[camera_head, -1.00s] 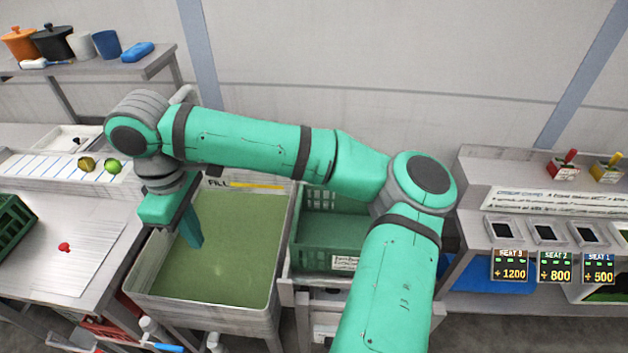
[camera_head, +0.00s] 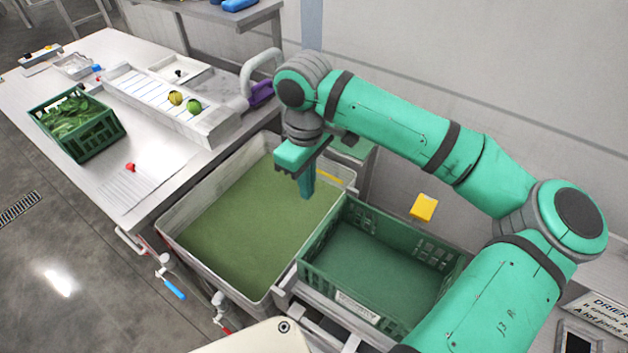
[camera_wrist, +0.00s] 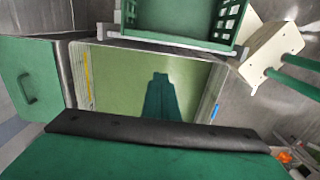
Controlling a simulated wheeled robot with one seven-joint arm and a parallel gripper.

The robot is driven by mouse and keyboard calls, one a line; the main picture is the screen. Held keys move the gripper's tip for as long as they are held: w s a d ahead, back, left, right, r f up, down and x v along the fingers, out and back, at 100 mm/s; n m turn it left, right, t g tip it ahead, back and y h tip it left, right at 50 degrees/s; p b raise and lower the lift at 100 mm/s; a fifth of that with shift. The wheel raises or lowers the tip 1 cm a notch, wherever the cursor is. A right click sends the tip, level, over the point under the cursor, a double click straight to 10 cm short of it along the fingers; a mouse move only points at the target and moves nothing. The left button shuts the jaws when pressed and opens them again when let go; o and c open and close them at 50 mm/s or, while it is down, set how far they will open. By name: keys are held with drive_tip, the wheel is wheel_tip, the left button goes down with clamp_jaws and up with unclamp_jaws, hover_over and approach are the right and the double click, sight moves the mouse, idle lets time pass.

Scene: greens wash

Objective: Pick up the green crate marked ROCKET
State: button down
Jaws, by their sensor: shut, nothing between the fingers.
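A green crate (camera_head: 96,139) filled with leafy greens sits on the metal table at the left in the head view. A second, empty green crate (camera_head: 372,268) stands right of the basin and carries a white label too small to read. I cannot read ROCKET on either crate. My gripper (camera_head: 306,193) points down over the back of the basin, shut and empty, apart from both crates. In the wrist view my gripper (camera_wrist: 163,82) shows against the green water, with a green crate (camera_wrist: 178,16) at the top edge.
The basin (camera_head: 172,228) of green water lies between the table and the empty crate. A white tray (camera_head: 215,128) with two round fruits, a faucet (camera_head: 262,62) and a small red item (camera_head: 130,167) are on or beside the table. Floor is clear at lower left.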

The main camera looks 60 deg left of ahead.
drive_tip(key=w+d+f, duration=0.2)
drive_tip(key=d+f, duration=0.1)
drive_tip(key=f, duration=0.3)
drive_tip(key=shift+d+f, duration=0.2)
drive_tip(key=shift+f, duration=0.05)
idle(0.4)
